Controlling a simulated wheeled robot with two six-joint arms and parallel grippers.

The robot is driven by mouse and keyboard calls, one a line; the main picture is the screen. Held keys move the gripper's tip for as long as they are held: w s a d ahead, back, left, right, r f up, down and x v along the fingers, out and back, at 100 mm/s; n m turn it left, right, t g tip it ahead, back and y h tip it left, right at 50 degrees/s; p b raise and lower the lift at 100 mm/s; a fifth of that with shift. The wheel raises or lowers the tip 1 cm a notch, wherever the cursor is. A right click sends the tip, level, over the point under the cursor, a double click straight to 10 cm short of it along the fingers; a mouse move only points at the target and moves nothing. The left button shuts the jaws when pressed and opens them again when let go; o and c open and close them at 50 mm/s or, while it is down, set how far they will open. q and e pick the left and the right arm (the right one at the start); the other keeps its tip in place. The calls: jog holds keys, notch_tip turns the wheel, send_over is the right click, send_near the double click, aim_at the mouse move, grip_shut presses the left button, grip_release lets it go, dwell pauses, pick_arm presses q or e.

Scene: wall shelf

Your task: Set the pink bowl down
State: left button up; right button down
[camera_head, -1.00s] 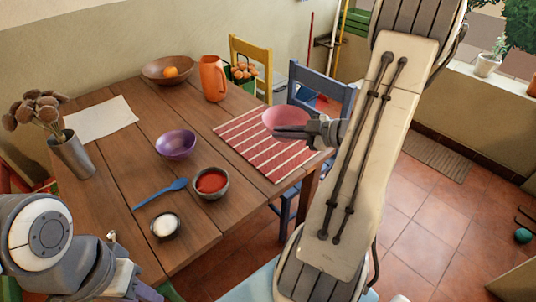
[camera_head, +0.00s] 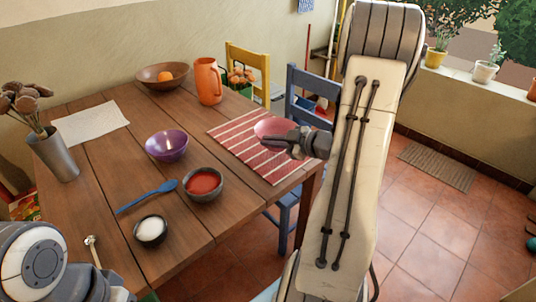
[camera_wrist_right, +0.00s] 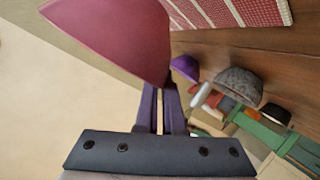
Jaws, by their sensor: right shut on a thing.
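The pink bowl (camera_head: 270,127) is over the far right part of the red-and-white striped mat (camera_head: 240,150) in the head view. My right gripper (camera_head: 292,140) comes in from the right and is shut on the bowl's near right side. In the right wrist view the bowl (camera_wrist_right: 110,38) fills the upper left, held at the tips of the gripper fingers (camera_wrist_right: 160,95). The mat (camera_wrist_right: 235,12) shows past it at the top. I cannot tell whether the bowl touches the mat. My left arm shows at the lower left, but its fingertips are out of view.
A purple bowl (camera_head: 167,147), a bowl of red sauce (camera_head: 203,184), a small dark bowl (camera_head: 150,231) and a blue spoon (camera_head: 147,196) are left of the mat. An orange jug (camera_head: 207,82) stands behind it. A blue chair (camera_head: 310,90) is beyond the table's right edge.

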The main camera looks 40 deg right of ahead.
jog(key=shift+w+a+f, duration=0.1)
jog(key=shift+w+f, duration=0.3)
jog(key=shift+f+b, duration=0.5)
jog(key=shift+f, duration=1.3)
jog(key=shift+f, duration=0.1)
jog(key=c, duration=1)
grip_release()
